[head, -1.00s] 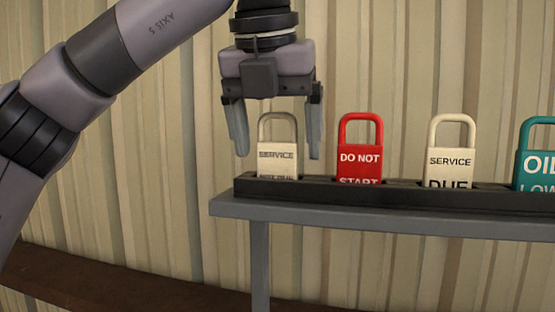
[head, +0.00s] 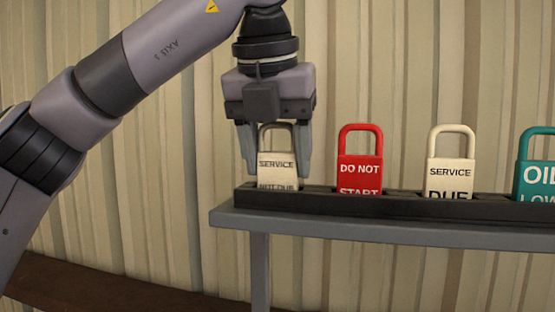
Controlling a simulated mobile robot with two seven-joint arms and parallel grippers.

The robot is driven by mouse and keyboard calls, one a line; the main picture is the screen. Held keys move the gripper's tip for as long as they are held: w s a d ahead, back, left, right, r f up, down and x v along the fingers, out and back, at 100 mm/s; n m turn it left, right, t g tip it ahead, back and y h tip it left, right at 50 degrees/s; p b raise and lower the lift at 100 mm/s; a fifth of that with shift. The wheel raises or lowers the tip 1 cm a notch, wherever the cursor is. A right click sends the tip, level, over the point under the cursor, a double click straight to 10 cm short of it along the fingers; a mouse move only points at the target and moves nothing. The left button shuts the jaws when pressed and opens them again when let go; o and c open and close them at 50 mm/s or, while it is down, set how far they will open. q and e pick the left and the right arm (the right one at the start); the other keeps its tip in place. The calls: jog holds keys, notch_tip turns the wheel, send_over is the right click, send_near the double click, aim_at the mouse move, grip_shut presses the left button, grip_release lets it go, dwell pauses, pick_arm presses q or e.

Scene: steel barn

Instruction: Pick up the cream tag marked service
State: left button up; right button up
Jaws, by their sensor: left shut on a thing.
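A cream tag marked "SERVICE" (head: 277,178) stands at the left end of a dark slotted rack (head: 420,208), its lower line of small text partly hidden by the rack. My left gripper (head: 277,170) points down from above and is shut on this tag, one finger at each side; the top of its loop is behind the gripper. A second cream tag, marked "SERVICE DUE" (head: 450,172), stands upright further right in the rack, apart from the gripper. My right gripper is not in view.
A red "DO NOT START" tag (head: 360,171) stands just right of the gripper. A teal tag beginning "OIL" (head: 537,172) is cut off at the right edge. The rack rests on a grey shelf (head: 400,230) before a ribbed wall (head: 420,60).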

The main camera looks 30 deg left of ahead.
pick_arm(q)
jog(key=shift+r, duration=4.7)
jog(key=shift+s+r, duration=0.1)
jog(key=shift+r, duration=0.15)
